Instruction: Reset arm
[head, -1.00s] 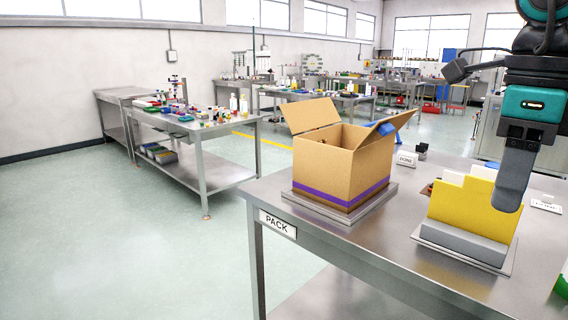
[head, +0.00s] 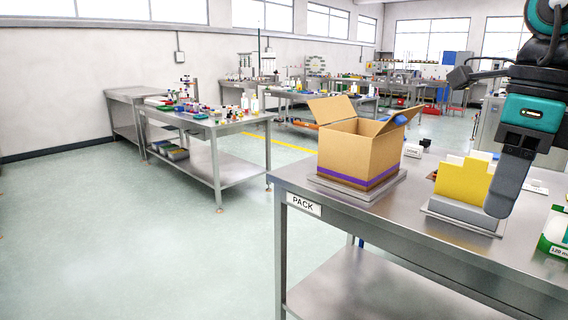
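My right gripper (head: 503,198) hangs at the right side of the head view, fingers pointing down. It is in front of a yellow holder (head: 463,181) on the steel table and hides part of it. From this side its fingers overlap, so I cannot tell whether they are open or shut. No held thing shows at its tip. My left gripper is not in view.
An open cardboard box (head: 357,154) with a purple band stands on a grey plate on the PACK table (head: 400,229). A green and white box (head: 553,235) is at the right edge. Other benches (head: 215,135) stand behind, with open floor at left.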

